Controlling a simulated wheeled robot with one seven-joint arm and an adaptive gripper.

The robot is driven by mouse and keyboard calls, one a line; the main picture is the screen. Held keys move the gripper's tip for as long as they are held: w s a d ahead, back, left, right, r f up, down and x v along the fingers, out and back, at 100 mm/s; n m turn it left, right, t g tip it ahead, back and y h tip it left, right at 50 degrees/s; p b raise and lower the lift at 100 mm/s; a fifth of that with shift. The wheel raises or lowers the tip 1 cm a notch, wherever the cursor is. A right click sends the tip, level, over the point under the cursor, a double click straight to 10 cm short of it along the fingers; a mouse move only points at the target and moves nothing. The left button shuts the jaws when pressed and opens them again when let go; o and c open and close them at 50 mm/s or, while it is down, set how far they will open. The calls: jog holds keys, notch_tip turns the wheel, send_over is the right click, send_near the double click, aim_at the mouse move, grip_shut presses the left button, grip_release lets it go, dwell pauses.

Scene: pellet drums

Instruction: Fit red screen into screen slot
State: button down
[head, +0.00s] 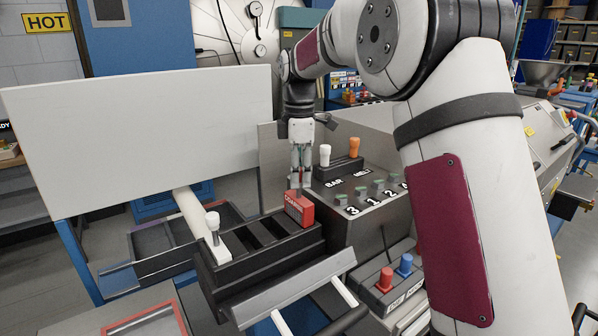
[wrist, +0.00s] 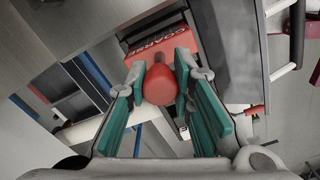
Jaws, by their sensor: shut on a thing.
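The red screen (head: 299,210) is a red block with lettering on its face. It stands at the right end of a black slotted rack (head: 262,262), and I cannot tell how deep its lower part sits there. My gripper (head: 300,178) points down from above and is shut on the screen's red knob. In the wrist view, my gripper's green-padded fingers (wrist: 161,76) flank the round red knob (wrist: 159,86), with the lettered red block (wrist: 160,42) beyond it. I cannot tell which opening is the screen slot; several dark slots show in the rack.
A white-knobbed piece (head: 212,224) stands at the rack's left end. A large pale panel (head: 140,128) rises behind at left. A grey control console (head: 362,196) with white and orange levers is close on the right. Red and blue knobs (head: 385,279) sit in front.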

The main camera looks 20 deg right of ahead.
aim_at(299, 198)
jog(key=shift+f, duration=2.2)
jog(key=c, duration=1.3)
grip_release()
notch_tip(299, 198, up, 11)
jog(key=shift+f, duration=0.1)
jog(key=shift+r, duration=0.6)
